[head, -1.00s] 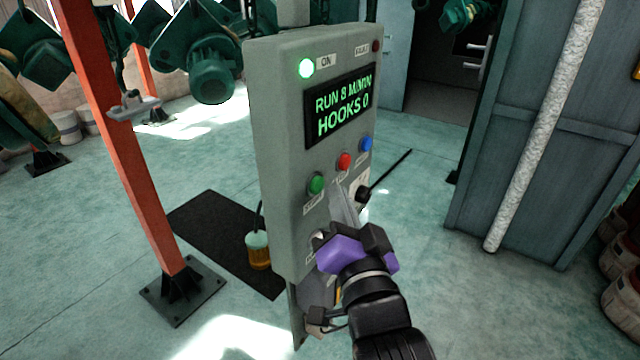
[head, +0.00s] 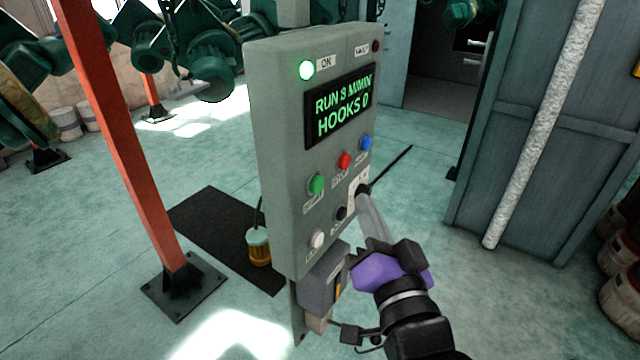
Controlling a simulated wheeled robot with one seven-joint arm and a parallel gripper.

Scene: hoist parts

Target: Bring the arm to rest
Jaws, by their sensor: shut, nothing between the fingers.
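My gripper (head: 366,203) is shut and empty, in front of the lower right of a grey control panel (head: 277,150). Its fingertips are near the black rotary knob (head: 361,189); I cannot tell whether they touch it. The panel's display (head: 340,105) reads RUN, a speed that looks like 8 M/MIN, and HOOKS 0. The green ON lamp (head: 306,70) is lit. Green (head: 316,184), red (head: 344,161) and blue (head: 365,143) buttons show, with a white button (head: 317,239) and a black one (head: 341,213) below them.
An orange post (head: 120,140) stands left of the panel on a dark base plate. Green hoist parts (head: 209,80) hang behind. A grey cabinet (head: 540,130) with a pale pipe stands at right.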

